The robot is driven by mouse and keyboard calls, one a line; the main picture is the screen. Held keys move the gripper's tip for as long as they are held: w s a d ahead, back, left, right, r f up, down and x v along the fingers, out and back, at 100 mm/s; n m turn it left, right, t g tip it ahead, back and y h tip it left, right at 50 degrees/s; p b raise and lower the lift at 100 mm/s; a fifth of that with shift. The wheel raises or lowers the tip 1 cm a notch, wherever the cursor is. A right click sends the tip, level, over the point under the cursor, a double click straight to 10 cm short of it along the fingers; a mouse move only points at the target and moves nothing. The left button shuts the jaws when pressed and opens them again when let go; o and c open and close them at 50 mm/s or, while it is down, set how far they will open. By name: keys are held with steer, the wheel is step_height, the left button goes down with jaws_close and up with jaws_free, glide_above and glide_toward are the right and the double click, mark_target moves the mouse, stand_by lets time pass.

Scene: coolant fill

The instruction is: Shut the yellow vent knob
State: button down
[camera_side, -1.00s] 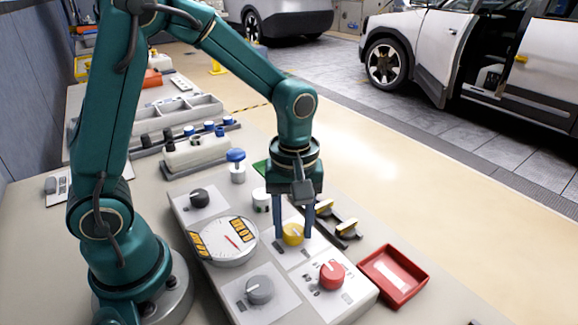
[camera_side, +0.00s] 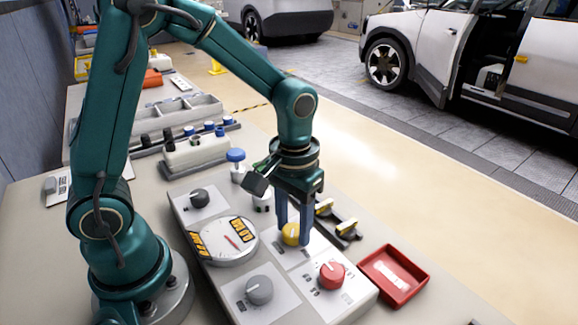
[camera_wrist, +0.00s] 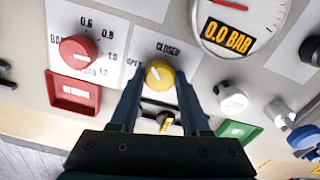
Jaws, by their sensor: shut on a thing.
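The yellow vent knob (camera_side: 291,234) sits on a white plate of the sloping grey panel. In the wrist view the yellow knob (camera_wrist: 159,74) has OPEN printed at its left and CLOSED above it. Its pale pointer mark seems to lean up and left, between the two words; its exact angle is hard to read. My gripper (camera_side: 294,238) points down with its two blue fingers around the knob, shut on it. In the wrist view my gripper (camera_wrist: 159,82) has one fingertip on each side of the knob.
On the panel are a red knob (camera_side: 332,275), a grey knob (camera_side: 259,290), a black knob (camera_side: 199,197) and a round gauge (camera_side: 222,241), whose display reads 0.0 BAR in the wrist view. A red tray (camera_side: 421,290) lies right. Yellow-handled parts (camera_side: 347,227) stand close behind my fingers.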

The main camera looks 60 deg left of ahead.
mark_target(293, 229)
steer(key=m, duration=0.4)
steer(key=shift+m, duration=2.2)
steer(key=shift+c, duration=1.9)
jaws_free()
steer(key=shift+r, duration=0.1)
steer(key=shift+r, duration=2.5)
